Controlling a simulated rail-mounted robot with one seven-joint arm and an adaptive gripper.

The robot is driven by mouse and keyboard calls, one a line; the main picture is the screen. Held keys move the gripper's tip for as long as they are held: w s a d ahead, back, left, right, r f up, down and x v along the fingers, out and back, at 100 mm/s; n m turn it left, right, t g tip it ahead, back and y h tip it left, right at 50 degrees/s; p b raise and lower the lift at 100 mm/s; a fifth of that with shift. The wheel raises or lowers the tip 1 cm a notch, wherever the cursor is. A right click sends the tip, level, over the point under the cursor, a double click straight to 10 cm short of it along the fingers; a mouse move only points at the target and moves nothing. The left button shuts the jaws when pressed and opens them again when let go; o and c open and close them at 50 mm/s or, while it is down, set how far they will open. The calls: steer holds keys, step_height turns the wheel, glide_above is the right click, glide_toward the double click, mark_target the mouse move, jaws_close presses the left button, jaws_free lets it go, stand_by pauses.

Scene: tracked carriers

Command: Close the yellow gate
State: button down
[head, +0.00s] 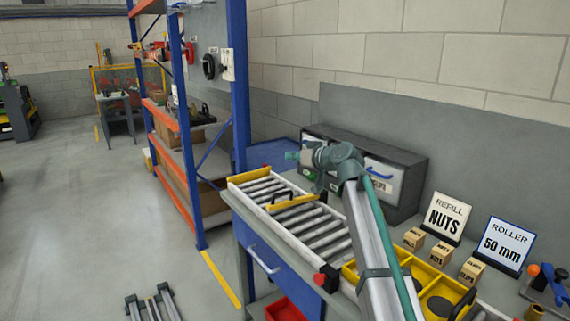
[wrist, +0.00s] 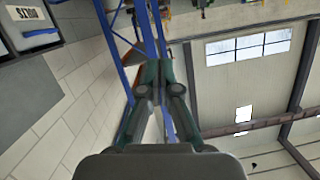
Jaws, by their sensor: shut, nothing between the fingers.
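A roller track (head: 318,232) with white side rails lies on the bench in the head view. A yellow bar with a black handle (head: 293,204), which looks like the yellow gate, sits across its rollers partway along. Another yellow strip (head: 249,175) is at the track's far end. My gripper (head: 291,155) is above and behind the track, apart from the yellow bar, pointing left. In the wrist view my gripper's fingers (wrist: 151,75) are together and empty, with no part of the track visible there.
A grey drawer unit (head: 400,160) stands behind the track against the wall. Yellow bins (head: 430,285), small wooden blocks and signs stand to the right. A blue and orange shelf rack (head: 240,90) rises at the left. A red end piece (head: 320,279) is at the track's near end.

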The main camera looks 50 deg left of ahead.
step_height(320, 180, up, 4)
steer(key=a+h+p, duration=0.2)
steer(key=a+p, duration=0.1)
steer(key=p, duration=0.4)
steer(key=h+p, duration=0.6)
steer(key=p, duration=0.3)
glide_above(285, 203)
steer(key=shift+n, duration=0.4)
steer(key=f, duration=0.8)
steer(key=a+f, duration=0.1)
steer(key=f, duration=0.3)
steer(key=shift+w+f, duration=0.2)
steer(key=shift+f, duration=0.1)
steer(key=shift+s+d+f+p, duration=0.1)
steer(key=shift+d+f+p, duration=0.1)
steer(key=shift+f, duration=0.4)
steer(key=shift+s+d+f+p, duration=0.1)
steer(key=shift+d+f+p, duration=0.1)
steer(key=shift+f, duration=0.35)
steer(key=shift+d+f, duration=0.1)
steer(key=shift+f, duration=0.75)
